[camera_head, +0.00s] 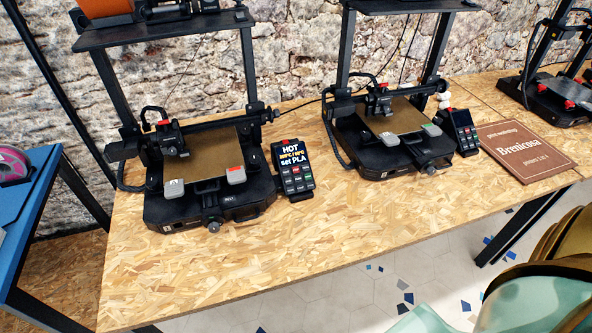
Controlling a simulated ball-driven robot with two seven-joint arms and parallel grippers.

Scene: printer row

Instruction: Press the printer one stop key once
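The left printer (210,207) is black with a brown bed (200,165), on the wooden table. A second similar printer (395,150) stands to its right. I cannot read which is printer one. A black control panel (294,183) sits at the left printer's right side. Its lit screen (292,152) shows "HOT" and "set PLA". Below are several small keys, including a red key (296,170); their labels are too small to read. The second printer's panel (463,131) has a dark screen. Neither gripper shows in this view.
A bare strip of wooden table (260,270) lies in front of the printers. A brown "Brenicosa" book (526,150) lies right of the second panel. A third printer (555,97) is at the far right. A blue table (22,195) with a magenta spool (12,165) is at left.

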